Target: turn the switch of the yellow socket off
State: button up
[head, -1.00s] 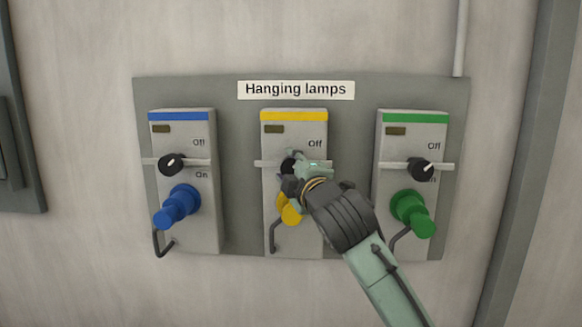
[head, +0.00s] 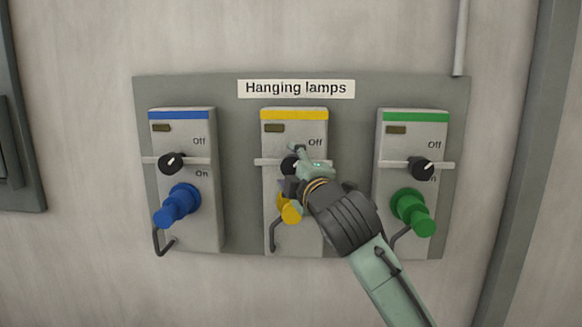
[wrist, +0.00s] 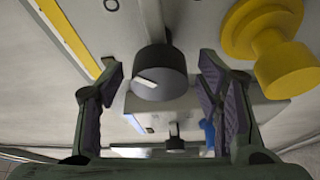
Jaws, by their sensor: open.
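The yellow socket (head: 312,134) is the middle box on the grey panel, with a yellow stripe on top and "Off" at its upper right. Its switch is a black round knob (wrist: 160,66) with a white mark, partly hidden by my gripper in the head view. In the wrist view the mark lies towards the yellow-stripe side; I cannot tell the exact setting. My gripper (head: 291,168) is at the knob. It is open, with one finger on each side of the knob and gaps visible in the wrist view. The yellow plug (wrist: 268,46) sits below the knob, partly hidden in the head view.
The blue socket (head: 183,136) stands to the left with a blue plug (head: 178,205). The green socket (head: 410,147) stands to the right with a green plug (head: 412,212). A "Hanging lamps" label (head: 296,88) is above. Horizontal bars cross the boxes at knob height.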

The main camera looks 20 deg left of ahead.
jog(key=v, duration=1.1)
